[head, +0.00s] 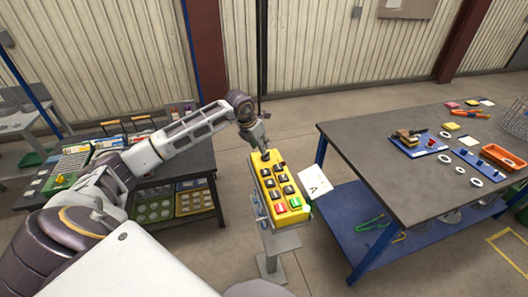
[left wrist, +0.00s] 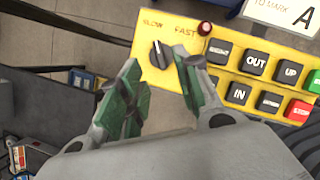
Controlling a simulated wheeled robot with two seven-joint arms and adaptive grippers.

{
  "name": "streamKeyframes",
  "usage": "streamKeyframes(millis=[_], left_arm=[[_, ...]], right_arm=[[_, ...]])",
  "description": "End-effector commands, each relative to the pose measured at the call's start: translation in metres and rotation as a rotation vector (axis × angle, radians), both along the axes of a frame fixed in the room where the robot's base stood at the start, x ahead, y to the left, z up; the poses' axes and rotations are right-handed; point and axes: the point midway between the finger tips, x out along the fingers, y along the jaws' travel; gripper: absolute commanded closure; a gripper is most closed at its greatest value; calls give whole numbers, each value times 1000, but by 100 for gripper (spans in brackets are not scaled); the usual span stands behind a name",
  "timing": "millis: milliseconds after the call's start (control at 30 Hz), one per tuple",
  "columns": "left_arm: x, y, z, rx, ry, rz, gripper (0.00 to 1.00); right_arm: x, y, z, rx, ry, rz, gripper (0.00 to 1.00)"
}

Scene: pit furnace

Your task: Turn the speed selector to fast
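The yellow control box (head: 266,171) stands on a grey pedestal in the middle of the head view. Its speed selector is a black knob (left wrist: 160,53) at the box's end, between the labels SLOW and FAST. The white mark on the knob appears to point up and slightly left, towards SLOW. My left gripper (left wrist: 160,70) has its green-padded fingers apart, one on each side of the knob as the wrist camera sees it. I see no clear contact. In the head view the left gripper (head: 259,139) is over the box's far end. My right gripper is not in view.
Beside the selector are a red lamp (left wrist: 205,28) and several push buttons, including OUT, UP, IN and a red STOP (left wrist: 299,110). A white card marked A (head: 315,185) is at the box's right. A workbench (head: 400,180) stands right; a loaded table (head: 200,160) stands left.

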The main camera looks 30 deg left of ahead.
Motion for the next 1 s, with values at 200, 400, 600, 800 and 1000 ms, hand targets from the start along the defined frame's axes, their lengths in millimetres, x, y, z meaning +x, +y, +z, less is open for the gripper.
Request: streamKeyframes(millis=[200,400,600,800,1000], left_arm=[[10,-3,-27,-2,2,0,67],[19,-4,-46,-1,1,1,67],[23,-4,-57,0,1,0,67],[24,-5,-60,1,1,-1,67],[24,-5,-59,0,1,0,72]], right_arm=[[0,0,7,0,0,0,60],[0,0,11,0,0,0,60],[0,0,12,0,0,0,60],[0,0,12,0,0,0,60],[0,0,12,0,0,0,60]])
